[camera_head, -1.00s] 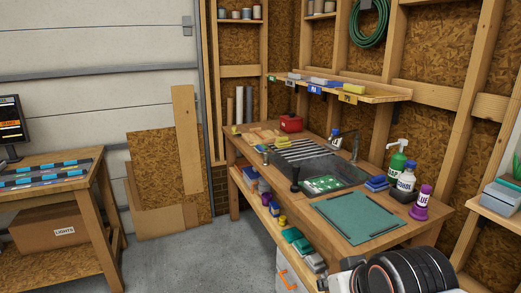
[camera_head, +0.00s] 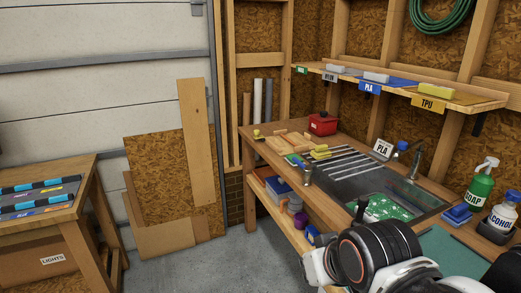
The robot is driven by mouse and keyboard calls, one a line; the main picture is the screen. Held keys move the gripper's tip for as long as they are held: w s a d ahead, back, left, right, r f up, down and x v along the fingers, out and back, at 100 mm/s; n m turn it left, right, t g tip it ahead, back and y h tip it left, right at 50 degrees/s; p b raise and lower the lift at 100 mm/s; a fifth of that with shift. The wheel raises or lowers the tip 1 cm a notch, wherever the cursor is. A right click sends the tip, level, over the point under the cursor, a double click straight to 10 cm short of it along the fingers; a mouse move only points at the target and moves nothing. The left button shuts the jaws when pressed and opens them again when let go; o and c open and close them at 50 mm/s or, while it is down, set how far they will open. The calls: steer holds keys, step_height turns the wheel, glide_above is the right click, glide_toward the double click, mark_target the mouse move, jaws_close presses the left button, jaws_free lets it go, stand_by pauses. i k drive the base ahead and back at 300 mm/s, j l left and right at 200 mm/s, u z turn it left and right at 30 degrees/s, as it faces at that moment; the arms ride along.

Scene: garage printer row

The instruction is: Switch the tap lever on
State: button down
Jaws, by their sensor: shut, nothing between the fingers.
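A grey metal tap (camera_head: 413,165) stands at the back right of the sink (camera_head: 430,203), which is set into the wooden workbench (camera_head: 325,210). Its lever is too small to make out clearly, so I cannot tell its position. My arm's black and white links fill the lower middle and cover part of the bench front and the sink's near side. My gripper is not visible in this view.
A green printed board lies in the sink (camera_head: 383,207) beside a ribbed drainer (camera_head: 345,162). A soap bottle (camera_head: 480,190) and an alcohol bottle (camera_head: 500,217) stand right of the tap. A shelf (camera_head: 460,100) overhangs behind. Grey floor (camera_head: 215,265) is free at left.

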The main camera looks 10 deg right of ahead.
mark_target(307, 170)
steer(key=i+j+u, duration=0.1)
steer(key=i, duration=0.55)
steer(key=i+j+u, duration=0.1)
steer(key=i+j, duration=0.15)
steer(key=i, duration=0.45)
